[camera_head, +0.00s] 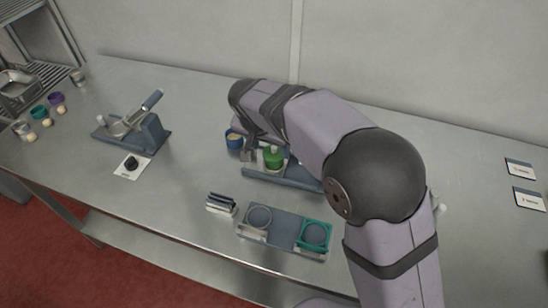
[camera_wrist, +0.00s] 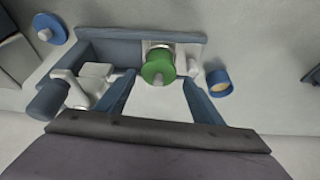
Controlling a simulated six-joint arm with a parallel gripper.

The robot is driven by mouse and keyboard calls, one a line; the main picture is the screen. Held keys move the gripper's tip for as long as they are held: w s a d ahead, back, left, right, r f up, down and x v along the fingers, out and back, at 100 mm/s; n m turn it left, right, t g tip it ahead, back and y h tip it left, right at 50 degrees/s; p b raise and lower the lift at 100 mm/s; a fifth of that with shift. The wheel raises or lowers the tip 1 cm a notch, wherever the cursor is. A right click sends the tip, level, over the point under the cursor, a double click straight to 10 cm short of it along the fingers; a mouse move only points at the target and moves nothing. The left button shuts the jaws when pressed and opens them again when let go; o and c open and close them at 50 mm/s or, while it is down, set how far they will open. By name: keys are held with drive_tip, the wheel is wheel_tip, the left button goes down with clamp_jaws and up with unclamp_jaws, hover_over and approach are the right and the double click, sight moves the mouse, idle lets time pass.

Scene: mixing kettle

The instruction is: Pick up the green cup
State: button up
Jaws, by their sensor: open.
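A green cup-like piece with a pale knob on top (camera_head: 273,156) stands on a blue-grey holder (camera_head: 290,178) at mid-table, partly behind my arm. The green piece also shows in the wrist view (camera_wrist: 158,69), just beyond the fingertips and between their lines. My gripper (camera_wrist: 158,84) is open with nothing between its fingers. In the head view one finger shows just left of the green piece; the rest is largely hidden by my arm. I cannot tell whether a finger touches it. A separate teal cup (camera_head: 39,112) stands at the far left.
A blue-grey tray with two round seats (camera_head: 284,228), one teal-rimmed, lies nearer the front edge. A lever device (camera_head: 135,127) stands left. Two cards (camera_head: 520,169) lie right.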

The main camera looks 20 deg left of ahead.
sight(273, 151)
drive_tip(key=shift+p+x, duration=1.2)
drive_tip(key=shift+x, duration=1.6)
drive_tip(key=shift+w+d+r, duration=0.1)
drive_tip(key=c, duration=0.8)
